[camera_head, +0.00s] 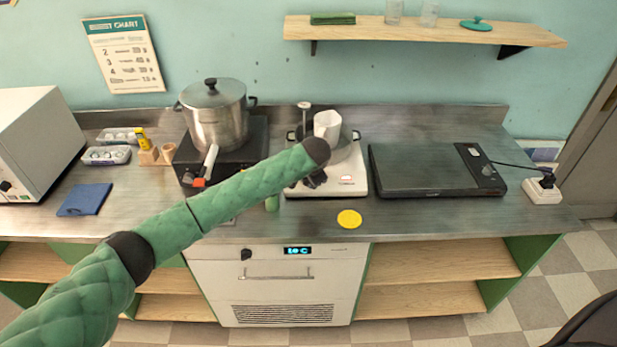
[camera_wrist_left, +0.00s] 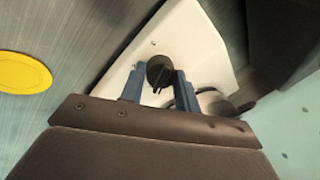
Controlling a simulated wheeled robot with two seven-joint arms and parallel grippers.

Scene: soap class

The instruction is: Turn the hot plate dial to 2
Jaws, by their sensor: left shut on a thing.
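The hot plate (camera_head: 356,187) is a white unit at the back middle of the counter, with a metal pan and a white cup on top. It also shows in the left wrist view as a white body (camera_wrist_left: 185,35). Its dial (camera_wrist_left: 159,70) is a round black knob. My left gripper (camera_wrist_left: 160,82) has its two blue-grey fingers on either side of the dial and is shut on it. No dial number is readable. My right gripper is not in view.
A large lidded pot (camera_head: 216,118) stands on a black burner (camera_head: 243,160) to the left. A flat black appliance (camera_head: 420,170) lies to the right. A yellow disc (camera_head: 349,219) lies near the counter's front edge. The counter's front right is clear.

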